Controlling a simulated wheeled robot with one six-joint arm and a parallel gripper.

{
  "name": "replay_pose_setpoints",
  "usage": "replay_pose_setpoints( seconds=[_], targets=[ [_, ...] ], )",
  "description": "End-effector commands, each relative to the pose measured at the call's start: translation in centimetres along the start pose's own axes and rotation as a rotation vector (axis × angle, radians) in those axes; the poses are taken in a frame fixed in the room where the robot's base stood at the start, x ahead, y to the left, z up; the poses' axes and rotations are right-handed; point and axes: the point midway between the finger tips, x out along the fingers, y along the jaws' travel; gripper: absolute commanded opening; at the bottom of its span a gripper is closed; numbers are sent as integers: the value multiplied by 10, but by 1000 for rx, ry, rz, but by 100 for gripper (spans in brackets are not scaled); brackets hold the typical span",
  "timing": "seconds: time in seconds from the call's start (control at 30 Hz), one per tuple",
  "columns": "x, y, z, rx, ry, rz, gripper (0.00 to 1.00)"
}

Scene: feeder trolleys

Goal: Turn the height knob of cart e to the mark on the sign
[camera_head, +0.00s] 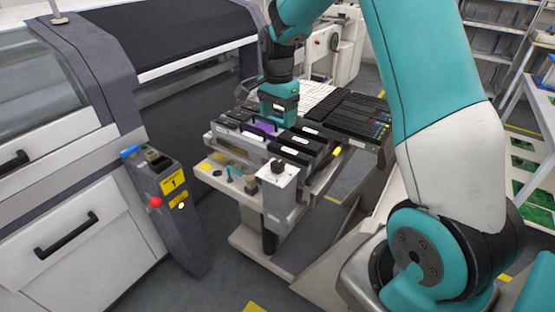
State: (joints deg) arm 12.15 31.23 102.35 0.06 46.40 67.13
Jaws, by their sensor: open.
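A feeder trolley (237,237) stands in the middle of the camera_head view; I cannot read a letter on it. A small black knob (277,165) sits on top of a white box at its near end, and is probably the height knob. Its pointer direction and any marks around it are too small to read. My gripper (284,122) is open and points down over the black feeders, behind and above the knob and clear of it. Its fingertips are small and partly hard to make out. I cannot pick out a sign with a mark.
Black feeders (345,113) fill the trolley top, and a yellow-tipped handle (337,151) sticks out near the knob. A grey post (177,225) with a red button (155,202) and yellow labels stands left. A large machine (60,215) blocks the far left. Floor shows in front.

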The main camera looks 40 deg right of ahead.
Motion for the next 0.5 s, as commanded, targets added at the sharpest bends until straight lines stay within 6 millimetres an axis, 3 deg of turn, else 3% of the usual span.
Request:
replay_pose_setpoints(
  seconds=[0.17, 0.5],
  targets=[
    [27, 1, 1, 0, -2, 6, 72],
    [104, 1, 2, -3, -3, 6, 72]
  ],
)
